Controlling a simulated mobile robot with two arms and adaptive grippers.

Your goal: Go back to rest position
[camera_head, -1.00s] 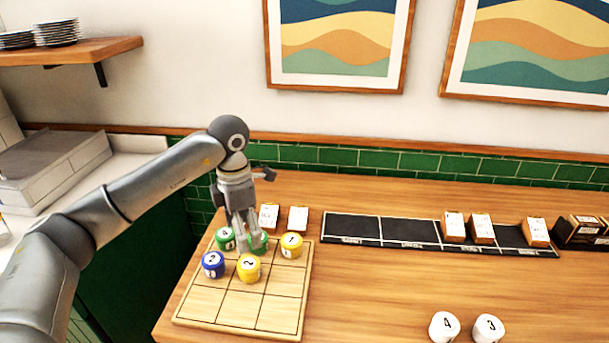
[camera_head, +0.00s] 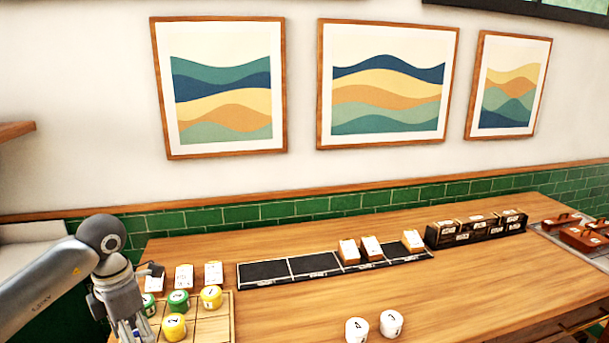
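My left arm comes in at the lower left with its gripper (camera_head: 132,328) pointing down over the left side of the wooden grid board (camera_head: 210,329). The fingertips are at the bottom edge of the picture, so their opening is not clear. Two green pieces (camera_head: 178,301) and two yellow pieces (camera_head: 211,297) are on the board, to the right of the gripper or partly behind it. No blue piece is visible; the gripper covers part of the board. My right gripper is out of view.
White-faced cards (camera_head: 184,276) stand behind the board. A black sectioned strip (camera_head: 262,273) holds several wooden blocks (camera_head: 349,251) at its right. A dark rack (camera_head: 478,230) stands farther right. Two white pieces (camera_head: 391,323) are at the front. The wooden tabletop (camera_head: 470,275) is clear around them.

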